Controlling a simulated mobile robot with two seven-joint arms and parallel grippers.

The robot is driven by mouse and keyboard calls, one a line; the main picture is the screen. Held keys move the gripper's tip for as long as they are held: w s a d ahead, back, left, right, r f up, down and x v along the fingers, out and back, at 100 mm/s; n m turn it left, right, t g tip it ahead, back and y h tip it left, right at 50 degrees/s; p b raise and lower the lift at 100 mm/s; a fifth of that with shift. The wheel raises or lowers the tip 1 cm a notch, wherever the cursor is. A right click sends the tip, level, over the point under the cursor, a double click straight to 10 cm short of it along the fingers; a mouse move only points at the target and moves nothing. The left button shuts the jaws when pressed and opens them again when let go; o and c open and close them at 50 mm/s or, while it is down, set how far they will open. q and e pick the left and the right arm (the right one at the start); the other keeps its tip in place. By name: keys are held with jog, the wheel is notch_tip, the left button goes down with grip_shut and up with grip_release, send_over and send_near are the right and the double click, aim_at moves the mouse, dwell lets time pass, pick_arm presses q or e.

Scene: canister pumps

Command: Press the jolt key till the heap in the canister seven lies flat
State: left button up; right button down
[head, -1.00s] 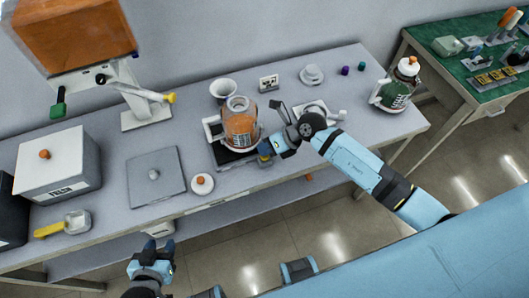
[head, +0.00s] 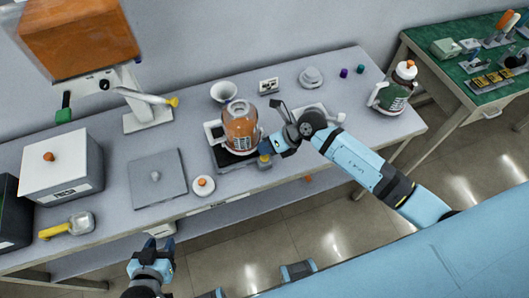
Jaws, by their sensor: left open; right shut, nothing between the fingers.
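A clear canister (head: 240,132) with orange-brown contents stands on a dark, low base (head: 222,156) at the middle of the table. I cannot read a number on it, and the surface of its heap is too small to judge. My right gripper (head: 266,153) is shut and empty, its tips low at the base's front right corner, beside the canister. The jolt key is not distinct; the gripper may cover it. My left gripper (head: 157,246) is open and empty in front of the table's front edge, away from the canister.
A white funnel (head: 223,91) stands behind the canister. A second canister (head: 391,93) with a green label is at the right end.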

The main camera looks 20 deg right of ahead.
jog(key=shift+r, duration=0.1)
notch_tip(320, 180, up, 5)
jog(key=p, duration=0.4)
jog(key=shift+p, duration=0.3)
dwell(0.4)
dwell(0.4)
jog(key=s+a+r+m+t+y, duration=0.1)
jog(key=s+r+m+t+y, duration=0.15)
jog(key=m+t, duration=0.45)
jog(key=s+a+r+m+t+y, duration=0.2)
jog(key=s+r+m+t, duration=0.15)
jog(key=m, duration=0.65)
jog(key=s+d+f+m+g+h, duration=0.1)
jog(key=s+d+f+m+h, duration=0.3)
jog(key=m, duration=0.6)
jog(key=s+d+f+m+g+h, duration=0.2)
jog(key=s+d+f+m+h, duration=0.1)
jog(key=s+f+m+h, duration=0.3)
jog(key=s+m, duration=0.2)
jog(key=m, duration=0.2)
jog(key=shift+d+f+m, duration=0.3)
jog(key=shift+d+f, duration=0.05)
jog(key=shift+d, duration=0.05)
